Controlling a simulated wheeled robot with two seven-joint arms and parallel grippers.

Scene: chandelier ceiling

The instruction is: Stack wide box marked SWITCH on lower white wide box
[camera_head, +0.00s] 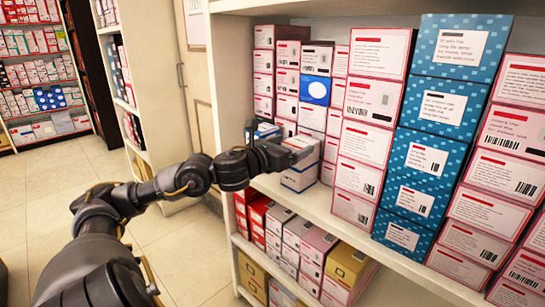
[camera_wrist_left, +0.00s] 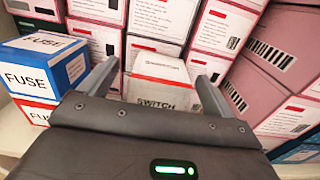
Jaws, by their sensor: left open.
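The white box marked SWITCH (camera_wrist_left: 158,92) stands between the two fingers of my left gripper (camera_wrist_left: 158,86) in the left wrist view. The gripper is open, with one finger on each side of the box; I cannot tell whether they touch it. In the head view my left gripper (camera_head: 284,153) reaches to the shelf's left front part, next to a white box (camera_head: 305,148). Another white box (camera_head: 299,180) shows directly below that one, near the shelf edge. The gripper hides part of both, and their exact contact is unclear. My right gripper is not in view.
A blue box marked FUSE (camera_wrist_left: 42,66) stands left of the SWITCH box, on a red-edged box (camera_wrist_left: 35,110). Tall stacks of pink boxes (camera_head: 372,100) and blue boxes (camera_head: 440,105) fill the shelf to the right. The shelf's front edge (camera_head: 345,230) runs below; a lower shelf holds more boxes.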

